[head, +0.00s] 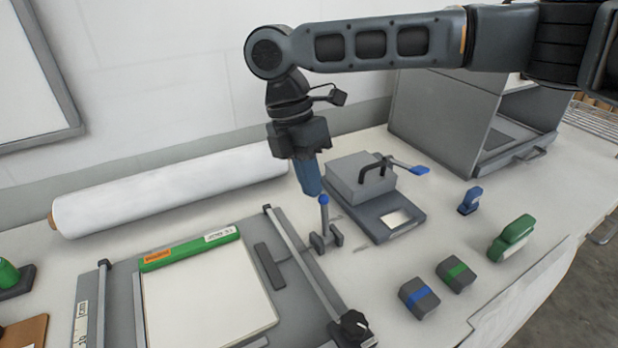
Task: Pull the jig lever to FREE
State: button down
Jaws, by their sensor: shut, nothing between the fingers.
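The jig lever (324,217) is a short grey upright rod with a blue ball knob, on a small dark base right of the jig board (88,310). It stands nearly upright in the head view. No FREE marking is legible beside it. My gripper (312,190) hangs down from above with its blue fingers shut and empty. The fingertips are just above and left of the knob in the picture. I cannot tell whether they touch it.
A grey press with a blue-tipped handle (420,170) stands right of the lever. A white roll (170,190) lies behind. A grey cabinet (440,120) is at the back right. Blue and green blocks (457,273) sit at front right. A green-edged panel (205,295) lies on the jig.

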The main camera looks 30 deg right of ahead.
aim_at(322, 210)
jog(key=shift+s+r+t, duration=0.1)
jog(key=shift+s+t, duration=0.2)
jog(key=shift+t, duration=0.3)
jog(key=shift+s+t, duration=0.2)
jog(key=shift+t, duration=0.2)
jog(key=shift+s+r+t+b, duration=0.2)
jog(key=shift+s+t+b, duration=0.4)
jog(key=shift+s+t, duration=1.2)
jog(key=shift+s, duration=0.7)
jog(key=shift+w, duration=0.1)
